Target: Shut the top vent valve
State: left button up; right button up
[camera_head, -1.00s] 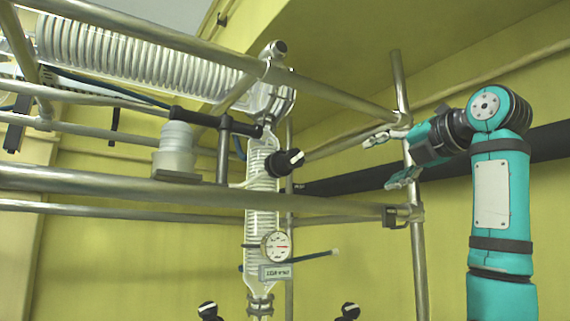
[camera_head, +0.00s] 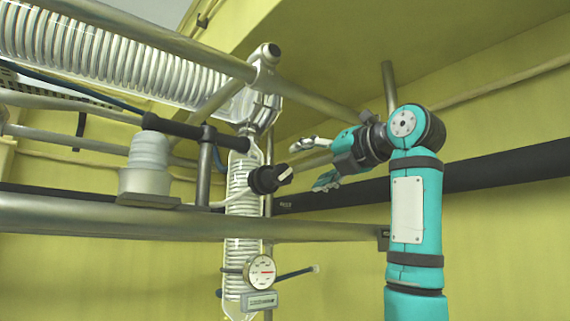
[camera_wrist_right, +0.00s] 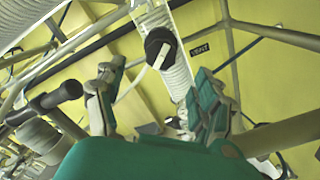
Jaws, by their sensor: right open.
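The vent valve is a black round knob (camera_head: 264,180) with a white handle bar, on the upper part of the vertical glass coil column (camera_head: 243,205). It also shows in the wrist view as a black knob (camera_wrist_right: 160,46), its white bar slanted, beside a "VENT" label (camera_wrist_right: 200,50). My right gripper (camera_head: 312,164) is open and empty, just right of the knob and apart from it. In the wrist view my right gripper (camera_wrist_right: 155,92) has its fingers spread, with the knob beyond and between them. My left gripper is not in view.
A steel rail (camera_head: 110,217) crosses in front of the column below the valve. Another rail (camera_head: 320,101) slopes above it. A dial gauge (camera_head: 260,271) sits lower on the column.

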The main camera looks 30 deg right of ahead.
aim_at(286, 174)
jog(key=w, duration=0.2)
jog(key=w+p, duration=0.1)
jog(key=w, duration=0.2)
jog(key=shift+w+a+p, duration=0.3)
jog(key=shift+w, duration=0.05)
jog(key=shift+w+p, duration=0.6)
jog(key=shift+w, duration=0.8)
jog(key=shift+w+p, duration=0.2)
jog(key=shift+p, duration=0.1)
jog(key=shift+w, duration=0.15)
jog(key=shift+w+a+f, duration=0.1)
jog(key=shift+w+f, duration=0.05)
jog(key=shift+w, duration=0.1)
jog(key=shift+s, duration=0.2)
jog(key=c, duration=1.1)
jog(key=shift+c, duration=0.4)
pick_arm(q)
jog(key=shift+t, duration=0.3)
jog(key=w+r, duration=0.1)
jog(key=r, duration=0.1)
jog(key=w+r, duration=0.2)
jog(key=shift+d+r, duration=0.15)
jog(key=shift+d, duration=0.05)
pick_arm(e)
jog(key=shift+m, duration=0.5)
